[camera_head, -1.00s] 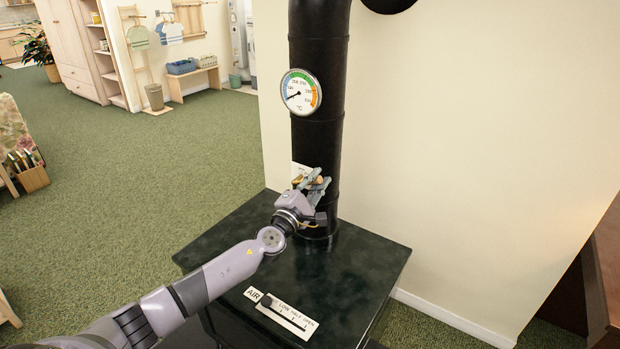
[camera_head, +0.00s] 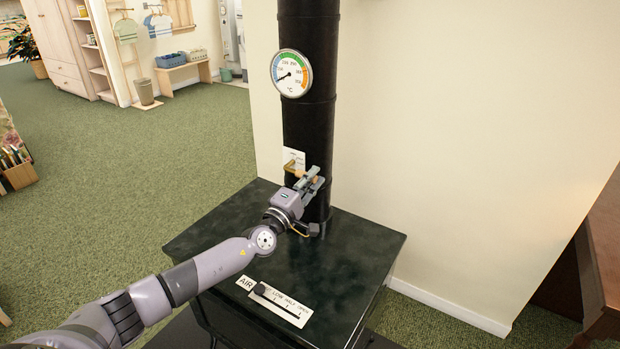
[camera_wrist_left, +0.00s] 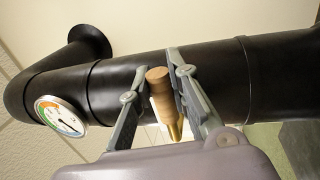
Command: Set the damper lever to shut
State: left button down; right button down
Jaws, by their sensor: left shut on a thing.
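The damper lever has a wooden handle (camera_head: 304,176) with a brass-coloured end and sits low on the black stovepipe (camera_head: 310,130). A small white plate (camera_head: 293,156) is behind it on the pipe; its markings are partly hidden and too small to read. My left gripper (camera_head: 313,179) is shut on the handle, close in front of the pipe. In the left wrist view the wooden handle (camera_wrist_left: 160,92) stands between the two grey fingers. I cannot tell the lever's exact setting. My right gripper is not in view.
A round thermometer (camera_head: 291,73) is higher on the pipe. The dark stove top (camera_head: 345,255) lies below my arm, with an air slider plate (camera_head: 281,303) near its front. A plain wall is behind; a brown wooden piece of furniture (camera_head: 605,250) stands at the right.

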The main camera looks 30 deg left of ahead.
pick_arm(q)
jog(key=shift+w+a+r, duration=0.1)
jog(key=shift+a+r, duration=0.15)
jog(key=shift+r, duration=0.2)
jog(key=c, duration=1.9)
grip_release()
jog(key=o, duration=0.4)
jog(key=shift+f, duration=0.2)
jog(key=shift+d+f, duration=0.1)
jog(key=v, duration=1.2)
